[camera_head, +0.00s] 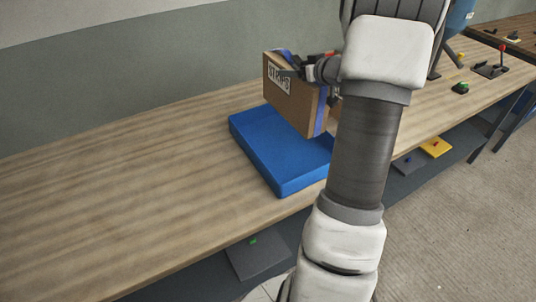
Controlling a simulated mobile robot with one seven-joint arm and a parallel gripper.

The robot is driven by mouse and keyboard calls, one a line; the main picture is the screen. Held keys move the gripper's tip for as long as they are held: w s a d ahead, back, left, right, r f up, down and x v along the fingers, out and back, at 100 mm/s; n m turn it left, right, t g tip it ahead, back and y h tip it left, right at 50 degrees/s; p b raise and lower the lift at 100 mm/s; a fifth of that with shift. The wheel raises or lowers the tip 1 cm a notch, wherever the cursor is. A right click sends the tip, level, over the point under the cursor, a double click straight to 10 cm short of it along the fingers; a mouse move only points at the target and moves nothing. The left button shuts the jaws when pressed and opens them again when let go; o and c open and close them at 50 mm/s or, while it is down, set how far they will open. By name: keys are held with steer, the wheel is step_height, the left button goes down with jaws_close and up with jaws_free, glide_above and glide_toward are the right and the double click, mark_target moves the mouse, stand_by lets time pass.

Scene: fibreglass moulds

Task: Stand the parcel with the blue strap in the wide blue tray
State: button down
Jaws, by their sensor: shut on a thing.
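The parcel (290,100) is a brown cardboard box with a blue strap (321,112) round it and a white printed label on its face. It is upright, over the wide blue tray (262,162) on the bench. I cannot tell whether its lower edge touches the tray. My gripper (312,72) is shut on the parcel near its top right; my arm hides part of the gripper and the right end of the tray.
The wooden bench (120,160) is clear to the left of the tray. On its right part stand a green button (460,88) and a lever with a red knob (497,66). A yellow plate (436,147) lies below the bench.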

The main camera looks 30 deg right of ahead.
steer(key=shift+s+d, duration=0.3)
steer(key=shift+d, duration=0.05)
steer(key=s+a+f+b, duration=0.1)
steer(key=a+f+b, duration=0.4)
steer(key=a+f, duration=0.5)
steer(key=shift+a+f, duration=0.4)
steer(key=shift+a, duration=0.25)
steer(key=shift+f, duration=0.2)
jaws_free()
